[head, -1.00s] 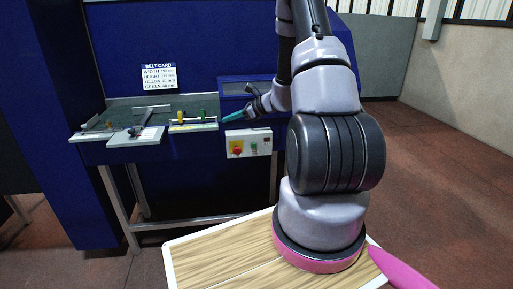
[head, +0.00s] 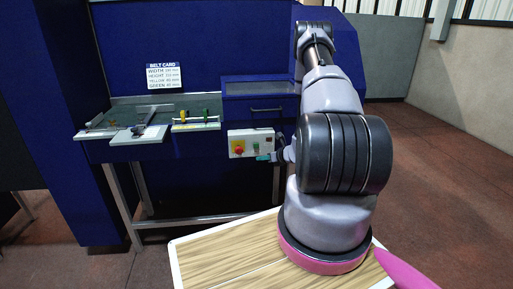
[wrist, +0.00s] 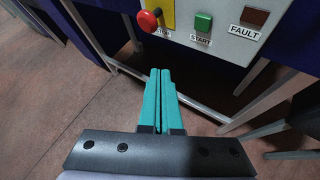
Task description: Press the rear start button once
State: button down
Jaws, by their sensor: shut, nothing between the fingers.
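A white control box (head: 251,143) is on the front of the blue machine. It carries a green START button (head: 256,148), which also shows in the wrist view (wrist: 203,22), with a red mushroom button (wrist: 148,20) on a yellow plate to its left. This is the only start button I see. My gripper (wrist: 160,72) has teal fingers shut together with nothing between them. In the wrist view the tips are below and left of the green button, apart from it. In the head view a teal part shows at the box's lower right edge; my arm hides the rest.
A FAULT-labelled dark red square (wrist: 254,19) sits right of START. Above the box is a blue drawer with a handle (head: 265,109). Left are grey trays (head: 137,135) and a belt card (head: 163,77). Metal frame legs (wrist: 86,30) stand below the box.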

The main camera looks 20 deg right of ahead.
send_near(254, 147)
jog(key=shift+w+a+f, duration=0.65)
jog(key=shift+w+f, duration=0.1)
jog(key=shift+w, duration=0.15)
jog(key=shift+w+a+f, duration=0.65)
jog(key=shift+w+f, duration=0.15)
jog(key=shift+w, duration=0.15)
jog(key=shift+w, duration=0.2)
dwell(0.7)
jog(key=shift+w+d, duration=0.15)
jog(key=shift+w, duration=0.05)
jog(key=shift+w+d, duration=0.1)
jog(key=shift+w, duration=0.3)
dwell(0.8)
jog(key=shift+s, duration=0.1)
jog(key=shift+s+a, duration=0.25)
jog(key=shift+s, duration=0.45)
jog(key=shift+s, duration=0.1)
jog(key=shift+s+a, duration=0.2)
jog(key=shift+s, duration=0.55)
jog(key=shift+s+a, duration=0.25)
jog(key=shift+s, duration=0.55)
jog(key=shift+s+a, duration=0.2)
jog(key=shift+s, duration=0.55)
